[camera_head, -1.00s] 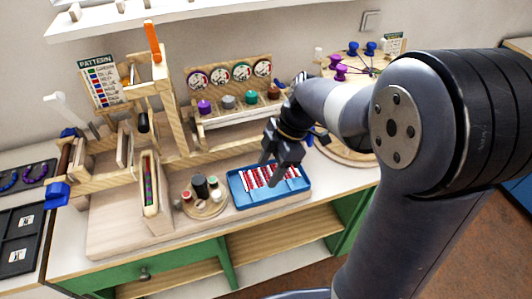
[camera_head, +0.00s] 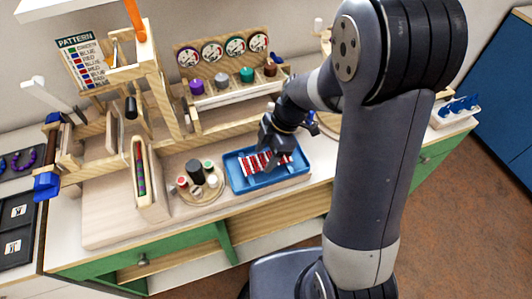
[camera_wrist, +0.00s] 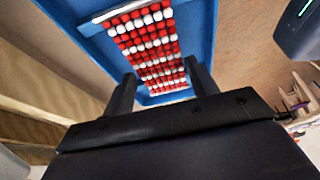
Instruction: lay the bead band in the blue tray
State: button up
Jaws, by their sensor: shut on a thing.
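The bead band, with red and white rows, shows in the head view (camera_head: 255,164) within the outline of the blue tray (camera_head: 272,182). My gripper (camera_head: 270,158) is over the tray and hides part of the band. In the wrist view the band (camera_wrist: 148,42) runs lengthwise between the two dark fingers of my gripper (camera_wrist: 160,75), which is shut on it. The tray (camera_wrist: 196,30) is behind it there. I cannot tell whether the band touches the tray floor.
A round wooden board (camera_head: 203,196) with small pots stands left of the tray. A wooden rack (camera_head: 142,182) with coloured beads stands farther left. A shelf of spools and dials (camera_head: 228,84) is behind. The bench's front edge is close to the tray.

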jog(key=shift+f, duration=0.2)
jog(key=shift+f, duration=0.15)
jog(key=o, duration=1)
jog(key=shift+r, duration=0.35)
jog(key=v, duration=1.1)
jog(key=shift+d+r, duration=0.15)
jog(key=shift+r, duration=0.2)
